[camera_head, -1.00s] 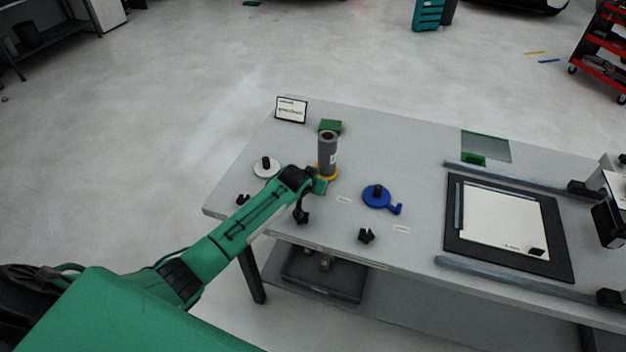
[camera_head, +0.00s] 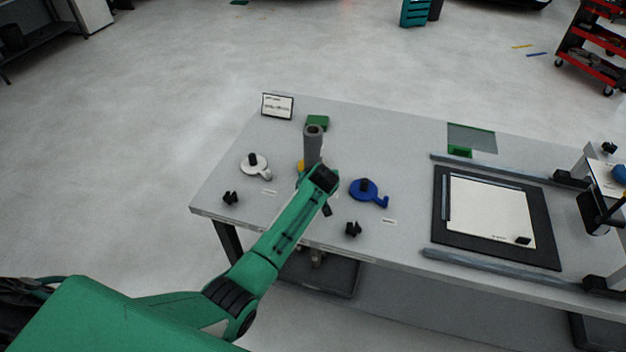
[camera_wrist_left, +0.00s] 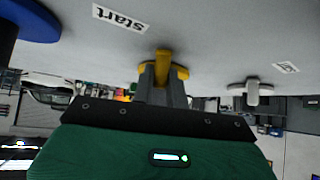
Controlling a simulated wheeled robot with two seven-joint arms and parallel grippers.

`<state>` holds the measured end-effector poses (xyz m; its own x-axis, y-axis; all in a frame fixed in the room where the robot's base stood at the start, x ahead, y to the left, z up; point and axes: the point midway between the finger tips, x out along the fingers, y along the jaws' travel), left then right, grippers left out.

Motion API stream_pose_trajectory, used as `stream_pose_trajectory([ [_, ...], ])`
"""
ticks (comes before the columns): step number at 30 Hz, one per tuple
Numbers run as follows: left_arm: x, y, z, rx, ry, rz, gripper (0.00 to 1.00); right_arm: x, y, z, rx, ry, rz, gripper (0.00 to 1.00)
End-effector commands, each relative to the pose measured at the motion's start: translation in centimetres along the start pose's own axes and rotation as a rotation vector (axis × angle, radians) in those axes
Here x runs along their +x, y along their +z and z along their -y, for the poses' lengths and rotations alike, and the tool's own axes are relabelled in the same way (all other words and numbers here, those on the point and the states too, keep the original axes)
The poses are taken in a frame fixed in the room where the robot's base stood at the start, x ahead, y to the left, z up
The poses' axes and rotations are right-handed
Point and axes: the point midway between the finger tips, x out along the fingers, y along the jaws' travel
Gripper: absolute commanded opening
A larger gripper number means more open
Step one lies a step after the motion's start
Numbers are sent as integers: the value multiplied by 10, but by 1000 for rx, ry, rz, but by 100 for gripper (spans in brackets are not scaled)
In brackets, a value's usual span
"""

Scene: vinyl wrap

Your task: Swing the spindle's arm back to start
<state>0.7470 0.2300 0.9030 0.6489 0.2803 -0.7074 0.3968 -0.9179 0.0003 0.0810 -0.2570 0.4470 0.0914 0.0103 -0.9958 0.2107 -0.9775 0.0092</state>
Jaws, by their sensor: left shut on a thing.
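In the head view, my wrist hides the fingers. A white label reading "start" (camera_wrist_left: 120,18) lies left of the yellow arm in the left wrist view, its text upside down. My right gripper is not in view.
A blue disc with a handle (camera_head: 364,191) stands right of my wrist, a white one (camera_head: 254,163) left of it. A black mat with a white sheet (camera_head: 491,212) lies between grey rails at right.

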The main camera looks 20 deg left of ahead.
Motion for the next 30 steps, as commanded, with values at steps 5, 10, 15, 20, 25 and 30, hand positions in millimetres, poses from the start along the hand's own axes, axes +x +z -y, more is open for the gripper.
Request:
stream_pose_trajectory([
  [5,2,-3,-7,-17,-14,-5,0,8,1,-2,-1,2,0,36],
  [10,2,-4,-16,-16,-11,-5,0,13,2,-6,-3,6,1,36],
  [15,4,-6,-22,-15,-12,-6,0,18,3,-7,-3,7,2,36],
  [20,6,-8,-28,-15,-11,-4,0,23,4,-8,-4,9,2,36],
  [25,8,-10,-34,-15,-11,-5,0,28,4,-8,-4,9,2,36],
  [30,10,-12,-38,-13,-11,-4,0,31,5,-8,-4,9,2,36],
])
